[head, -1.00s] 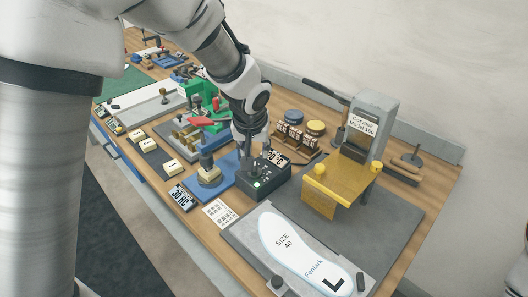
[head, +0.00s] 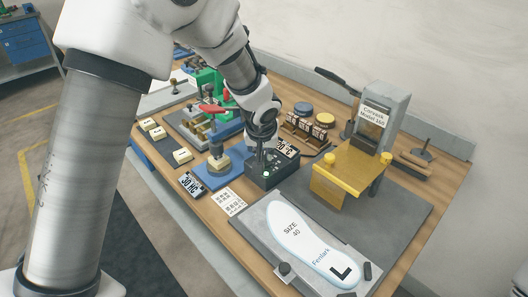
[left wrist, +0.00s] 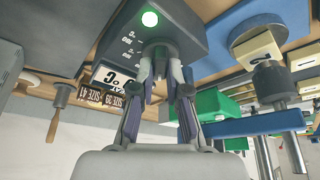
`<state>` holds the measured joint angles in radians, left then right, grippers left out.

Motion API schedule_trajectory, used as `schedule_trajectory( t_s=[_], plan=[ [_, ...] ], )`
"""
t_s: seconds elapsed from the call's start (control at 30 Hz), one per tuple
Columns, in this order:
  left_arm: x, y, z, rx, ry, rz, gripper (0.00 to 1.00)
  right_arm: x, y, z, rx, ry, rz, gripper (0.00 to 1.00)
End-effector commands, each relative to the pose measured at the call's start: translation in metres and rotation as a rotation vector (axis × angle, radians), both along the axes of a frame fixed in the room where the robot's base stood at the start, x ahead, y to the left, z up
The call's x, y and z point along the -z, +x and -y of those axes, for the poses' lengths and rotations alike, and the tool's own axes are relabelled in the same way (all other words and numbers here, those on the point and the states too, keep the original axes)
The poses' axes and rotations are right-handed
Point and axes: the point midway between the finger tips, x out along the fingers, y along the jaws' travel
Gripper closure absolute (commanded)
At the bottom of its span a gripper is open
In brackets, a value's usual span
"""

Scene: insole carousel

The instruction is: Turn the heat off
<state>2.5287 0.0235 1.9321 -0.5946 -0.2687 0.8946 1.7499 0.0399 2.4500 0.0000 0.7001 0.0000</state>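The dark control box (head: 281,178) stands on the bench, left of the yellow press table. Its green light (left wrist: 150,18) is lit. A plate with dark characters (left wrist: 112,76) is on or beside the box; I cannot read it fully. My left gripper (head: 262,154) reaches down onto the box top. In the left wrist view its two fingertips (left wrist: 161,66) stand close together at either side of a small dark knob (left wrist: 158,47). A gap shows between the fingers; whether they grip the knob is unclear. My right gripper is out of view.
The yellow table (head: 340,172) of the grey press (head: 390,105) stands right of the box. A white insole (head: 300,240) lies on a plate in front. A round-based stamp (head: 218,160) on a blue mat and a rack (head: 303,131) are close to the box.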

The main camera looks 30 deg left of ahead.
Motion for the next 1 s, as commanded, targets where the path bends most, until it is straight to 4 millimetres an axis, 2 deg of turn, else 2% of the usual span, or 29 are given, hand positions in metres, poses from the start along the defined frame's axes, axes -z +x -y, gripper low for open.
schedule_trajectory(
  t_s=[0.23,0.43,0.7,1.0],
  plan=[
    [0.003,0.000,0.000,-0.023,0.000,0.000,1.00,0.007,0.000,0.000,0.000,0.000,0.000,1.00],
    [0.006,0.001,0.000,-0.102,0.001,0.002,1.00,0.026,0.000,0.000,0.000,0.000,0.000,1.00],
    [0.007,0.001,0.001,-0.298,0.001,0.002,1.00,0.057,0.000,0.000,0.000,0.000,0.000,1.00],
    [0.003,0.001,0.001,-0.534,0.000,0.000,1.00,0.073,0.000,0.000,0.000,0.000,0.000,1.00]
  ],
)
